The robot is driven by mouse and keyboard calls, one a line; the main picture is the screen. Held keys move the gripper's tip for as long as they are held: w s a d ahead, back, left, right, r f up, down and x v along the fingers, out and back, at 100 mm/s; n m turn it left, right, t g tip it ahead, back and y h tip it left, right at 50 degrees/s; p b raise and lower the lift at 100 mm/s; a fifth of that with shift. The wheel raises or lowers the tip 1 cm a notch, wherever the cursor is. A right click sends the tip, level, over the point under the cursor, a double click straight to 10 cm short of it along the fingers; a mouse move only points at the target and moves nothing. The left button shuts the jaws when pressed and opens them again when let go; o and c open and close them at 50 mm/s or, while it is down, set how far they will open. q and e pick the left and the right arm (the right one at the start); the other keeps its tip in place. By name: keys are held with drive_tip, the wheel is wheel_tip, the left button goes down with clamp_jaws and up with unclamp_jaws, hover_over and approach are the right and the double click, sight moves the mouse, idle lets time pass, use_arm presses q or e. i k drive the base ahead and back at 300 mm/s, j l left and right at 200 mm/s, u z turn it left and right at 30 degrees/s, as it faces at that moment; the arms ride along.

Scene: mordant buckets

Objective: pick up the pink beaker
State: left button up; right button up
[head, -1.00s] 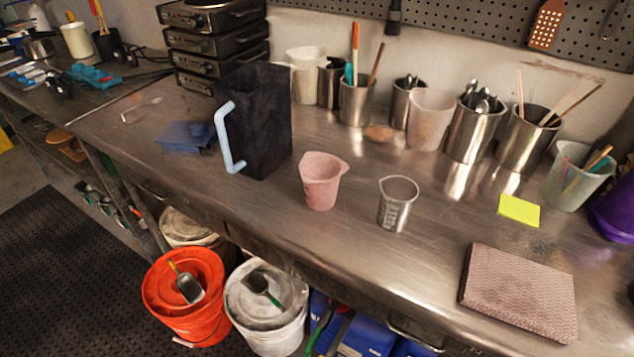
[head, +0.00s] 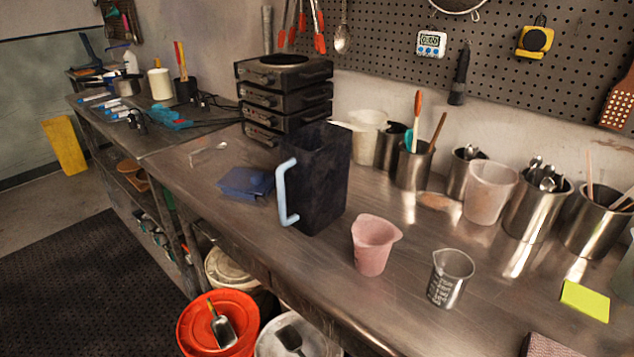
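The pink beaker (head: 373,246) stands upright near the front edge of the metal workbench (head: 480,262). It has a pouring lip on its right side. A dark pitcher (head: 322,180) with a light blue handle stands just behind it to the left, apart from it. A small metal measuring cup (head: 450,279) with markings stands to its right, also apart. Neither of my grippers shows in the head view.
A cloudy plastic cup (head: 489,193) and several metal canisters of utensils stand along the back wall. A yellow-green note (head: 585,300) lies at right. Stacked hot plates (head: 284,95) stand behind the pitcher. A red bucket (head: 218,322) and white bucket stand on the floor below the front edge.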

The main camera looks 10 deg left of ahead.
sight(374, 236)
drive_tip(key=k+l+u, duration=0.1)
drive_tip(key=k+u, duration=0.75)
drive_tip(key=k+j+u, duration=0.15)
drive_tip(key=k+u, duration=0.25)
drive_tip(key=i, duration=0.1)
